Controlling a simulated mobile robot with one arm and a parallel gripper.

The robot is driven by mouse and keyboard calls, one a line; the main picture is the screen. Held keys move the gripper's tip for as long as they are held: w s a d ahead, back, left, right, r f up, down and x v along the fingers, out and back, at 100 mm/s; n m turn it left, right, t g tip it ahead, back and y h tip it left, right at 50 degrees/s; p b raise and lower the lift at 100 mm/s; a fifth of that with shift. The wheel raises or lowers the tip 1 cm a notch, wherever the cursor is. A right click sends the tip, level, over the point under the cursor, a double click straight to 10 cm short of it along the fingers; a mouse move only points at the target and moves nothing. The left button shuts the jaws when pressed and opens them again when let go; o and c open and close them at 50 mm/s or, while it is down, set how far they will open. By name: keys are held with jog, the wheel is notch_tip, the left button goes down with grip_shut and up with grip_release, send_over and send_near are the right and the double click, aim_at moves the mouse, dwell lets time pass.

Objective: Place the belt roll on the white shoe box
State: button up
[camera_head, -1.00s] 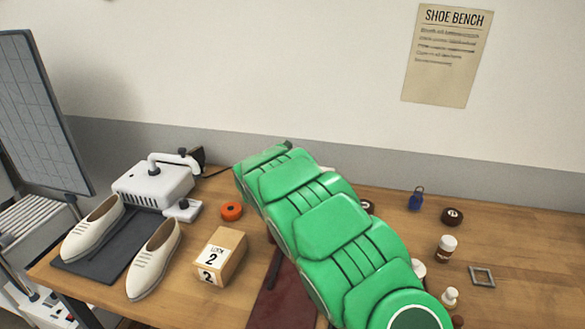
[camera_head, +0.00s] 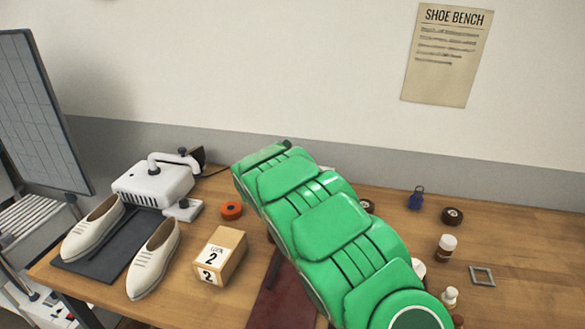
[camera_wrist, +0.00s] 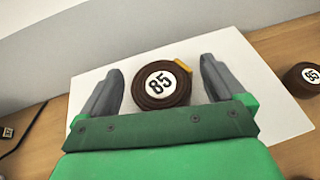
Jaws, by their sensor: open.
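A brown belt roll (camera_wrist: 162,85) with a round white "85" label and a small yellow-orange end lies flat on the top of the white shoe box (camera_wrist: 262,80) in the wrist view. My gripper (camera_wrist: 160,80) is open, with one grey finger on each side of the roll and a gap on both sides. In the head view my green arm covers the gripper, the roll and nearly all of the box.
On the wooden bench stand a cardboard box (camera_head: 220,256) marked 2, an orange roll (camera_head: 231,211), white shoes (camera_head: 154,260), a blue padlock (camera_head: 416,198) and a bottle (camera_head: 445,248).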

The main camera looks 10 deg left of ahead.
jog(key=v, duration=1.1)
jog(key=shift+s+r, duration=0.15)
jog(key=shift+s, duration=0.1)
jog(key=shift+a, duration=0.1)
